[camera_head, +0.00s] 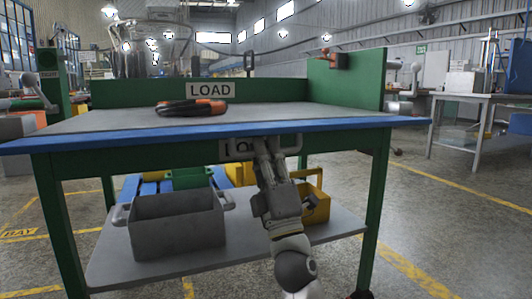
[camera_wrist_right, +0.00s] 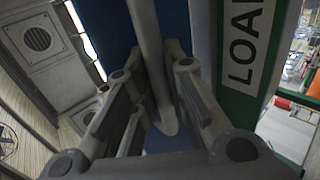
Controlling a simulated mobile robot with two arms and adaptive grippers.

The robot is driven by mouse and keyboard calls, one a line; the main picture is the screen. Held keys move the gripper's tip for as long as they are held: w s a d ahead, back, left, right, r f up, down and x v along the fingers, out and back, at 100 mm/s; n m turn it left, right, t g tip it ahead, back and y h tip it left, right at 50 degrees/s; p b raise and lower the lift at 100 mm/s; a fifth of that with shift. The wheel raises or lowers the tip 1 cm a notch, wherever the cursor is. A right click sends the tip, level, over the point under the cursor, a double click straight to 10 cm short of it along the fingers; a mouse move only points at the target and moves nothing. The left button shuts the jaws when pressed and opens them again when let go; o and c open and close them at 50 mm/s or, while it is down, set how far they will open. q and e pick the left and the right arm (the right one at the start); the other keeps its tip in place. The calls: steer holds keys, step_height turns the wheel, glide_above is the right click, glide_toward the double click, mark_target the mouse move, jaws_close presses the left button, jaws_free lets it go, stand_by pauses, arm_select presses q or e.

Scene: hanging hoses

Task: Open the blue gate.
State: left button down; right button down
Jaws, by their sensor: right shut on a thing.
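The only blue part that could be the gate is the long blue front edge (camera_head: 110,139) of the green workbench; it lies level along the whole top. A grey bar handle (camera_head: 292,148) sits just below it, by a partly hidden sign. My right gripper (camera_head: 264,148) reaches up from below and is shut on this handle. In the right wrist view the grey bar (camera_wrist_right: 152,60) runs between the fingers (camera_wrist_right: 158,110), with a blue surface (camera_wrist_right: 178,20) behind it. My left gripper is not in view.
On the bench top (camera_head: 270,116) lies an orange-and-black coiled object (camera_head: 191,107) before a LOAD sign (camera_head: 210,90). A red clamp (camera_head: 334,59) is on the right panel. A grey bin (camera_head: 178,222) and a yellow bin (camera_head: 316,207) stand on the lower shelf. Open floor lies right.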

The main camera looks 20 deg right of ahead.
stand_by(0.5)
steer(key=c, duration=1.5)
jaws_free()
